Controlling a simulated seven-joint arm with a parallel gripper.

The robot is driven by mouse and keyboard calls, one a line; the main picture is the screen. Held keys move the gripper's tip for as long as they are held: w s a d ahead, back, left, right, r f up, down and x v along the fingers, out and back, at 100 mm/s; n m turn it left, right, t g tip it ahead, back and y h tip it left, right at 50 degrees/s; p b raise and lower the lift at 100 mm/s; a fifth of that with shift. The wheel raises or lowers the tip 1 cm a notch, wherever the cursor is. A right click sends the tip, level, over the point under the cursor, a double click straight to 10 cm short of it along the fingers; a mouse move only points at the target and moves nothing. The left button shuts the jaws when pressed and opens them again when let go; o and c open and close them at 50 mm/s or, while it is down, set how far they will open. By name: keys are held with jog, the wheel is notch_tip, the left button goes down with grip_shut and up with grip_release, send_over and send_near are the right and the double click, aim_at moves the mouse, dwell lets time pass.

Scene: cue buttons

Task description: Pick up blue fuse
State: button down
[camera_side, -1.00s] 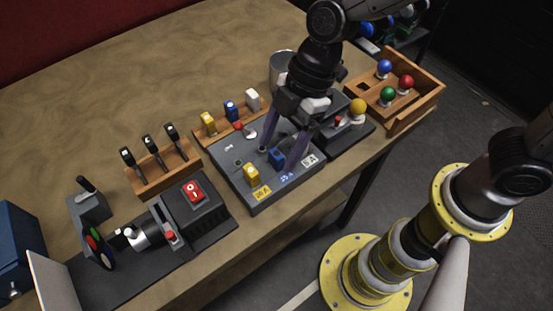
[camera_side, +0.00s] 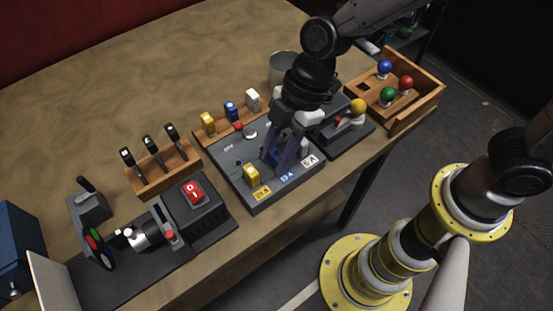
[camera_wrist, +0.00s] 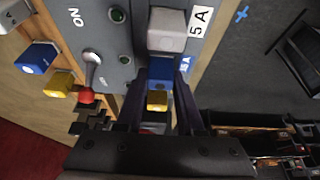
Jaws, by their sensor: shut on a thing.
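The blue fuse (camera_side: 274,155) stands in the grey fuse panel (camera_side: 240,183) by the 15 A label, partly hidden by my fingers in the side view. My gripper (camera_side: 281,160) is down over it, shut on it with a finger on either side. In the wrist view the blue fuse (camera_wrist: 160,70) shows between the finger tips (camera_wrist: 160,80), apparently still in the panel. Another blue fuse (camera_side: 231,111) stands in the wooden rack behind the panel.
A yellow fuse (camera_side: 251,173) stands beside it on the panel, and a whitish fuse (camera_wrist: 167,28) is on its other side. A red-tipped lever (camera_wrist: 91,70) rises nearby. The wooden box with coloured knobs (camera_side: 425,100) is to the right. The rear table is clear.

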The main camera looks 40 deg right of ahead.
jog(key=shift+r, duration=0.15)
jog(key=shift+r, duration=0.6)
jog(key=s+d+r, duration=1)
jog(key=r, duration=0.1)
jog(key=shift+r, duration=0.25)
dwell(1.1)
